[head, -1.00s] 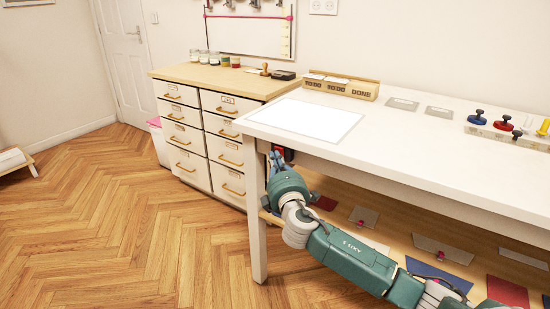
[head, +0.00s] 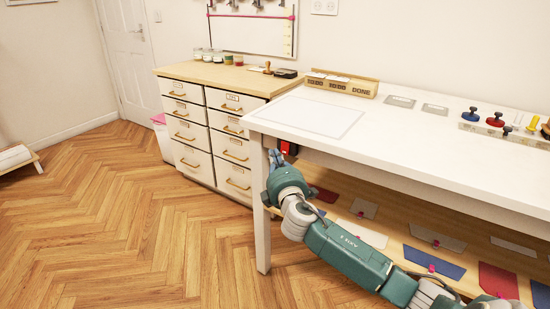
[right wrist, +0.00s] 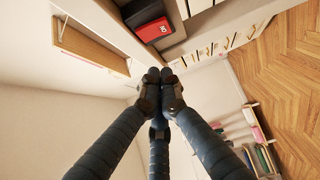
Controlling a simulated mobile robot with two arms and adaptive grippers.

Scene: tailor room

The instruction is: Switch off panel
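The flat square panel (head: 309,117) lies in the left end of the white table's top. Its face looks dull white inside a thin grey outline, with no glow. A red and black box (head: 285,147) sits under the tabletop near the left front leg. It also shows in the right wrist view (right wrist: 151,29), above and apart from my fingertips. My right gripper (head: 277,158) is under the table's edge, partly hidden by my arm. In the right wrist view its fingers (right wrist: 160,88) are together with nothing visible between them. My left gripper is not in view.
The white table (head: 420,153) has a lower shelf with several coloured sheets (head: 433,262). Stamps and knobs (head: 495,118) stand at its right end. A drawer cabinet (head: 210,135) stands close on the left. The wood floor (head: 120,220) in front is clear.

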